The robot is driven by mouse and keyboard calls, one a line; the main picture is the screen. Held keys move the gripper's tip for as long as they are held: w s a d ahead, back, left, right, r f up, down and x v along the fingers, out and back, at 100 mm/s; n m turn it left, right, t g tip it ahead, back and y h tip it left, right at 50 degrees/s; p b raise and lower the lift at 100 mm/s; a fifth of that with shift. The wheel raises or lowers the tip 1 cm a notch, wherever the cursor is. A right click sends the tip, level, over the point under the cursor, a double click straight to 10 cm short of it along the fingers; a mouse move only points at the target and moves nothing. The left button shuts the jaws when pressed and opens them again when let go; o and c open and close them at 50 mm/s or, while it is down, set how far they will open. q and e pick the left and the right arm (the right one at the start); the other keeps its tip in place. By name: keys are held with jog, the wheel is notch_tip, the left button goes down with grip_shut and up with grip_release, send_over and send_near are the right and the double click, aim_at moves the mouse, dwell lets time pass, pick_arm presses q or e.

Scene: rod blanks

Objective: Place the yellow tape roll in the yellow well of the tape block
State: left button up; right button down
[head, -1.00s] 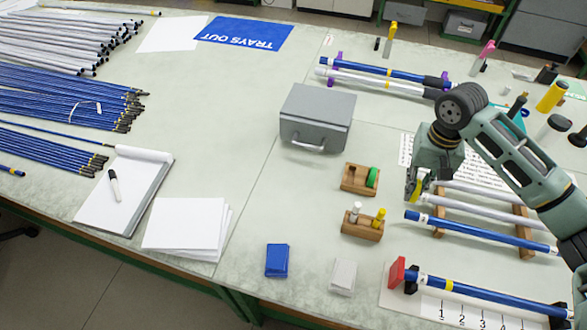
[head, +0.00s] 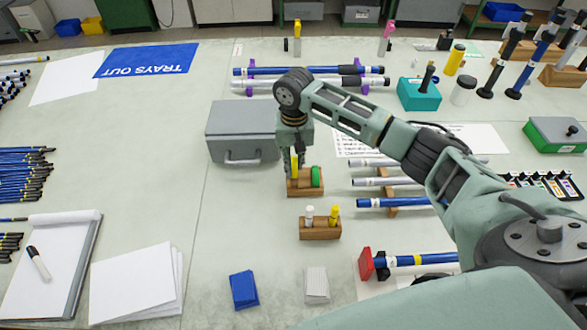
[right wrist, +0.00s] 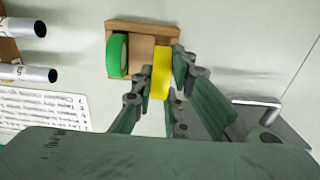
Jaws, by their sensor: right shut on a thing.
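The yellow tape roll (head: 294,166) is held edge-on and upright in my right gripper (head: 296,172), which is shut on it. In the right wrist view the yellow tape roll (right wrist: 160,73) sits between the fingers (right wrist: 162,88). It overlaps the wooden tape block (right wrist: 143,26), beside the green tape roll (right wrist: 118,55). In the head view the tape block (head: 305,191) is directly below, with the green roll (head: 317,177) standing in its right side. I cannot tell whether the yellow roll's lower edge is above or inside the well. My left gripper is not in view.
A grey metal box (head: 240,135) stands close on the left of my gripper. A wooden holder (head: 320,229) with a white and a yellow item is in front of the block. Rods (head: 385,203) lie on a rack to the right. Bare table lies left of the holder.

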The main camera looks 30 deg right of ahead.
aim_at(294, 171)
notch_tip(294, 171, down, 3)
jog(key=shift+f+p, duration=0.1)
jog(key=shift+p, duration=0.3)
jog(key=shift+f, duration=0.45)
jog(key=c, duration=1.7)
grip_release()
jog(key=shift+f, duration=0.15)
jog(key=shift+c, duration=0.2)
notch_tip(294, 171, up, 12)
jog(key=shift+r+b, duration=0.2)
jog(key=shift+b, duration=0.8)
